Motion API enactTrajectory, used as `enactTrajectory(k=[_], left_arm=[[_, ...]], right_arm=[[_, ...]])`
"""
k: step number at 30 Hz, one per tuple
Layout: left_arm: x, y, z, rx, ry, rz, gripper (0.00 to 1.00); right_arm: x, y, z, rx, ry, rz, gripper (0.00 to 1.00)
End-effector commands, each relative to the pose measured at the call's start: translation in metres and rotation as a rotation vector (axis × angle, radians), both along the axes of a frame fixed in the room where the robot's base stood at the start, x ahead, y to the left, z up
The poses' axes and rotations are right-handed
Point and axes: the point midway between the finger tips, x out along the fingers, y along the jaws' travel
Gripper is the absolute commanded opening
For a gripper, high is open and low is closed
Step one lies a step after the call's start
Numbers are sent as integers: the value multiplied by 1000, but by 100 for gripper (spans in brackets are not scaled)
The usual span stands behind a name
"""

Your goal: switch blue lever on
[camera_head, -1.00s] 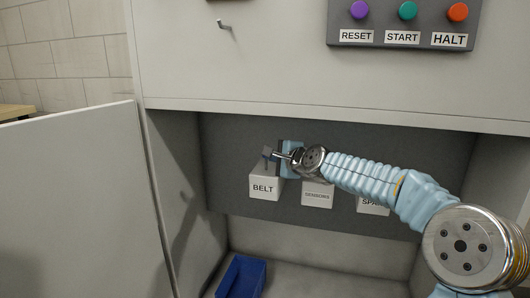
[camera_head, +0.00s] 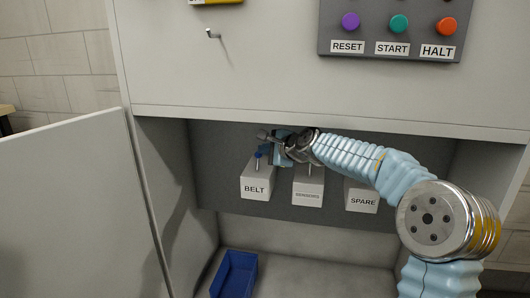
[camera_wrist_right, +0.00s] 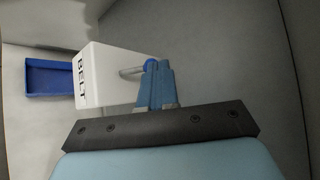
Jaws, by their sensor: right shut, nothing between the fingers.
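The white BELT box (camera_head: 257,187) stands on the dark panel inside the cabinet recess. A thin lever with a blue tip (camera_head: 258,155) sticks up from its top. My right gripper (camera_head: 264,136) is shut and empty, just above and beside the blue tip. In the right wrist view, the closed blue fingers (camera_wrist_right: 155,80) lie right beside the blue knob (camera_wrist_right: 151,65) at the end of the metal rod. I cannot tell whether they touch. The BELT box (camera_wrist_right: 105,75) shows there too. My left gripper is not in view.
The SENSORS box (camera_head: 308,190) and SPARE box (camera_head: 362,197) stand to the right. A blue bin (camera_head: 236,274) sits on the recess floor. RESET, START and HALT buttons are on a panel (camera_head: 390,48) above. A cabinet door (camera_head: 70,205) stands open at left.

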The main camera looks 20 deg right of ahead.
Motion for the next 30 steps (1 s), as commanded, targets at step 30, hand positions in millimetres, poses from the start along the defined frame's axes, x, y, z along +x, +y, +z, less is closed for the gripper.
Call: enactTrajectory(k=[30], left_arm=[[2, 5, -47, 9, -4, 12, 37]], right_arm=[[-109, -27, 4, -3, -2, -2, 0]])
